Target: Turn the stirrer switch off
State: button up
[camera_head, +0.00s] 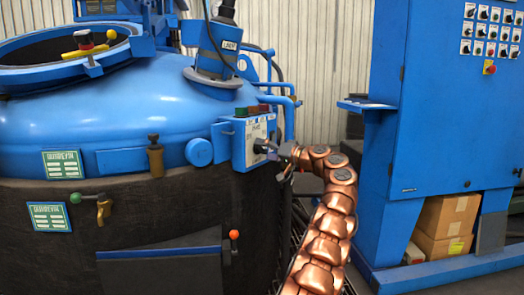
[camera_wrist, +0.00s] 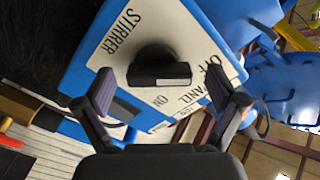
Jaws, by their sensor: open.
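The stirrer switch is a black knob (camera_wrist: 158,68) on a white panel (camera_wrist: 128,48) lettered STIRRER, OFF and ON. The panel is the face of a small blue box (camera_head: 240,150) on the side of the blue vessel (camera_head: 130,115). My gripper (camera_wrist: 162,86) is open, with one dark finger to the left and one to the right of the knob. No contact with the knob shows. The knob's exact setting is hard to tell. In the head view my gripper (camera_head: 268,150) is close in front of the panel and hides the knob.
Green and red parts (camera_head: 252,109) sit on top of the box. A blue control cabinet (camera_head: 435,100) with several switches stands at the right, with a small shelf (camera_head: 367,105) jutting out. Cardboard boxes (camera_head: 445,220) lie under it. An orange-tipped lever (camera_head: 234,236) is below the box.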

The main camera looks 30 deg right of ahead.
jog(key=v, duration=1)
jog(key=shift+s, duration=0.2)
jog(key=shift+d, duration=0.1)
